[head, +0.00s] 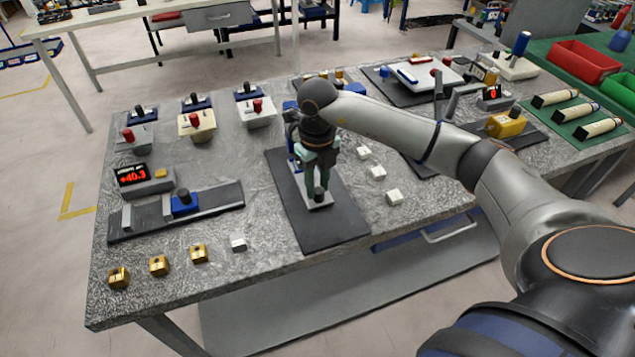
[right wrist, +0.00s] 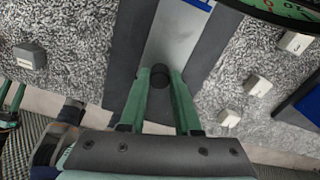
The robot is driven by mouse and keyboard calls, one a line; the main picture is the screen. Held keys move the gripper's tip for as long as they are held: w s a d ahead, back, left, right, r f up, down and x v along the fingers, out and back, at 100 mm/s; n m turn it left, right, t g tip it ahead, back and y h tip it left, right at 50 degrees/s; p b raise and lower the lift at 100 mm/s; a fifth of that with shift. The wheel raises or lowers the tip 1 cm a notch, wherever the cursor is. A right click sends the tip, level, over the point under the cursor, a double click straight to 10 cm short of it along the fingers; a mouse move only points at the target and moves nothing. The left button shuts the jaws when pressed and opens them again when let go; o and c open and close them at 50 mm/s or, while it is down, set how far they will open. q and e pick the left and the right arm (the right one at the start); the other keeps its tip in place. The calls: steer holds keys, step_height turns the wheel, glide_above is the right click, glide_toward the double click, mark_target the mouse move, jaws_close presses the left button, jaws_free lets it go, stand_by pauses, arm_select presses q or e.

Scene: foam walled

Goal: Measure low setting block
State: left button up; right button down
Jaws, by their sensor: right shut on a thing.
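My right gripper (head: 318,180) points down over the gauge stand on the dark mat. Its green fingers (right wrist: 158,85) are shut on a black round-topped piece (right wrist: 159,70) at the stand's grey base (head: 321,204). Part of a green dial (right wrist: 290,8) shows in the right wrist view. The stand's blue column (head: 293,160) is partly hidden by my gripper. Small white blocks (head: 394,197) lie right of the mat, and another pale block (head: 238,243) lies left of it. I cannot tell which block is the low setting one. My left gripper (right wrist: 10,97) seems open, low at the wrist view's left edge.
Several brass blocks (head: 159,266) line the table's front left. A red-digit display (head: 132,174) and a blue slide fixture (head: 184,203) stand behind them. Red-knobbed fixtures (head: 197,123) stand at the back. A yellow piece (head: 507,125) is on the right.

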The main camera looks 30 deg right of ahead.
steer(key=shift+w+r, duration=0.1)
steer(key=shift+r, duration=0.05)
steer(key=c, duration=0.6)
jaws_free()
step_height(320, 180, up, 12)
steer(key=shift+r+b, duration=0.2)
steer(key=shift+b, duration=0.25)
steer(key=shift+s+f, duration=0.1)
steer(key=shift+s, duration=0.1)
stand_by(0.7)
